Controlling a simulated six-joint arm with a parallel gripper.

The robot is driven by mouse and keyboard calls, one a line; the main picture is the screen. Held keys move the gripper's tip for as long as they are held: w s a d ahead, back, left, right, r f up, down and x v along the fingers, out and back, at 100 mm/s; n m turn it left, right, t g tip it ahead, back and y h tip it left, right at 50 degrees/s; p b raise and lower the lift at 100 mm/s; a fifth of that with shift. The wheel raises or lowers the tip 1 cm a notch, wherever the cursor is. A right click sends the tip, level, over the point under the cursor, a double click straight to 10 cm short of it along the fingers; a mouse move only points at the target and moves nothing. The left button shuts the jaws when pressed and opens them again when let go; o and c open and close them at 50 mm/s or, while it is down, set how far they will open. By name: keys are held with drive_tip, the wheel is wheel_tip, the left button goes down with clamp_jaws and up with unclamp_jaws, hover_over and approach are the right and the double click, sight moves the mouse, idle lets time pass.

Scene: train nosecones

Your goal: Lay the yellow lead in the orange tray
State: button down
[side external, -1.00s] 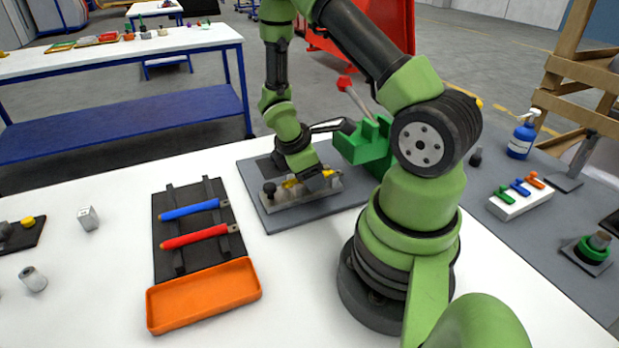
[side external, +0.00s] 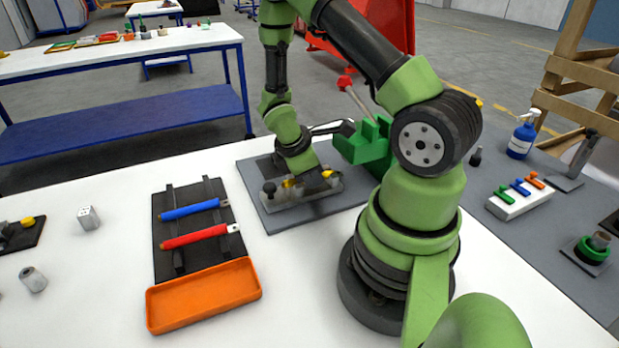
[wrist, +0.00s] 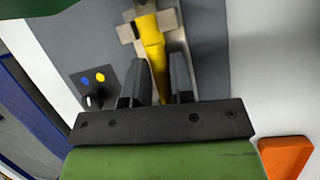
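The yellow lead (wrist: 154,55) lies in a light grey holder (side external: 305,192) on a grey plate, to the right of the dark rack in the side view. Its yellow ends (side external: 288,183) show on both sides of my gripper there. My gripper (wrist: 159,72) is down at the lead, with one finger on each side of it. The fingers look very close to the lead, but whether they press on it is unclear. The orange tray (side external: 205,297) is empty on the white table at the front left, and its orange edge also shows in the wrist view (wrist: 288,155).
A dark rack (side external: 165,255) holding a blue lead (side external: 190,210) and a red lead (side external: 195,237) stands directly behind the tray. A green block (side external: 368,148) stands close behind the holder. A small metal block (side external: 88,217) is at left. White table between tray and holder is clear.

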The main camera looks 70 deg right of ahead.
idle(0.4)
drive_tip(key=shift+r, duration=0.55)
wheel_tip(320, 180, up, 3)
drive_tip(key=w+a, duration=0.3)
drive_tip(key=a, duration=0.1)
drive_tip(key=w+a, duration=0.3)
drive_tip(key=a, duration=0.2)
drive_tip(key=w+a, duration=0.3)
drive_tip(key=a, duration=0.2)
drive_tip(key=shift+w+a+f, duration=0.1)
drive_tip(key=shift+w, duration=0.15)
drive_tip(key=a, duration=0.6)
drive_tip(key=n, duration=0.2)
hover_over(217, 293)
drive_tip(key=w+a, duration=0.1)
drive_tip(key=shift+g+y, duration=0.3)
drive_tip(key=shift+g, duration=0.1)
drive_tip(key=shift+f, duration=3.3)
